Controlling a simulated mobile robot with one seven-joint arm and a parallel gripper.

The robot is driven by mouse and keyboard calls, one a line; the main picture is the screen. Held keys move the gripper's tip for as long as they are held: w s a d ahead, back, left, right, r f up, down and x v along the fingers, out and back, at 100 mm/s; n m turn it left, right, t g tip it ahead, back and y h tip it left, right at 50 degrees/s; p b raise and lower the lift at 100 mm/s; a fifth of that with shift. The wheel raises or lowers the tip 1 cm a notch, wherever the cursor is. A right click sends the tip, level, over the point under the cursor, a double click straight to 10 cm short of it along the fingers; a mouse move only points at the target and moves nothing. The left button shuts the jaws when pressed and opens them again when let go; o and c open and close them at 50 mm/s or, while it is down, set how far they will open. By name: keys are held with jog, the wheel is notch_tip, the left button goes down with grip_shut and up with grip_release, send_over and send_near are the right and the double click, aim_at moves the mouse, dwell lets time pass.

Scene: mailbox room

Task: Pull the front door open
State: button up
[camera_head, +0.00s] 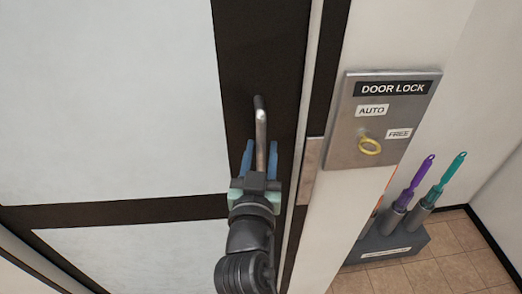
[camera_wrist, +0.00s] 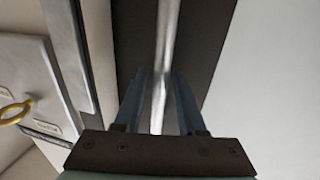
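The front door (camera_head: 110,95) has pale panels in a dark frame and looks closed against its jamb. Its metal bar handle (camera_head: 261,130) stands upright on the dark stile, near the door's right edge. My gripper (camera_head: 261,160) is at the lower part of the handle, with one blue finger on each side of it. In the wrist view the handle (camera_wrist: 165,60) runs between the two fingers (camera_wrist: 158,100), with gaps visible on both sides. The gripper is open. The handle's lower end is hidden by my gripper.
A metal door lock plate (camera_head: 385,120) with a yellow key (camera_head: 369,146) is on the wall right of the door. Below it, a grey holder (camera_head: 385,246) with a purple-handled and a teal-handled tool stands on the tiled floor (camera_head: 450,262).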

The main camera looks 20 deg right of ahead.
grip_shut()
dwell(1.2)
